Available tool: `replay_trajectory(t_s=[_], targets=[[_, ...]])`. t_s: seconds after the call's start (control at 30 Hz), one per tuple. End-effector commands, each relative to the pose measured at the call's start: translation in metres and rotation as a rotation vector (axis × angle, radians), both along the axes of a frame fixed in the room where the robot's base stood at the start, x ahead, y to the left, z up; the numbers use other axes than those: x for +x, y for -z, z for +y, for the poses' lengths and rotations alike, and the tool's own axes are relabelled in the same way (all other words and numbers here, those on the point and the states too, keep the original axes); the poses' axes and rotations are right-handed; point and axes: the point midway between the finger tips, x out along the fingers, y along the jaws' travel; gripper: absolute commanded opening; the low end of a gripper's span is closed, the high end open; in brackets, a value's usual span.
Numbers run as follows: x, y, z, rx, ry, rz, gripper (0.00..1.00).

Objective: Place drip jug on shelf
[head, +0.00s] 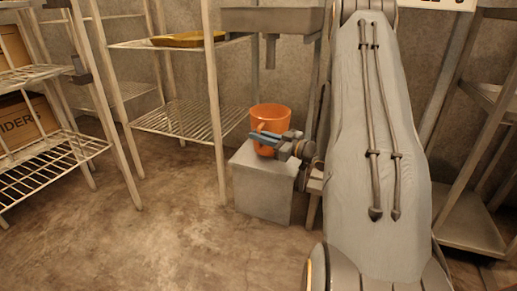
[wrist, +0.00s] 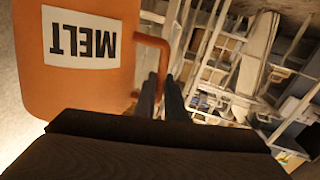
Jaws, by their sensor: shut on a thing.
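The drip jug (head: 271,116) is orange and stands upright at the top of a grey block (head: 262,193), under the sink drain. In the wrist view the jug (wrist: 100,92) fills the upper left, with a white label reading MELT upside down. My gripper (head: 256,138) is at the jug's near side and shut on its handle. In the wrist view the fingers (wrist: 161,80) are close together at the orange handle (wrist: 153,41); their exact contact is partly hidden. A pale wire shelf (head: 180,121) is left of the block, with bare lower slats.
A yellow tray (head: 188,39) lies on the upper wire level. A metal sink (head: 270,20) with a drain pipe hangs above the jug. Another rack (head: 48,156) with cardboard boxes (head: 25,118) is at far left. Metal shelving (head: 470,220) is at right. The front floor is clear.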

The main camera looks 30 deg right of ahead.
Motion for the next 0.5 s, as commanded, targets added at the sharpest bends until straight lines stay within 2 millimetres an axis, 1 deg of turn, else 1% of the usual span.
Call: replay_trajectory(t_s=[0.03,0.1,0.2,0.5], targets=[[0.001,0.012,0.000,0.001,0.000,0.002,0.00],[0.001,0.025,0.000,0.002,0.000,0.002,0.00],[0.001,0.036,0.000,0.002,0.000,0.001,0.00],[0.000,0.036,0.000,0.000,0.000,0.000,0.00]])
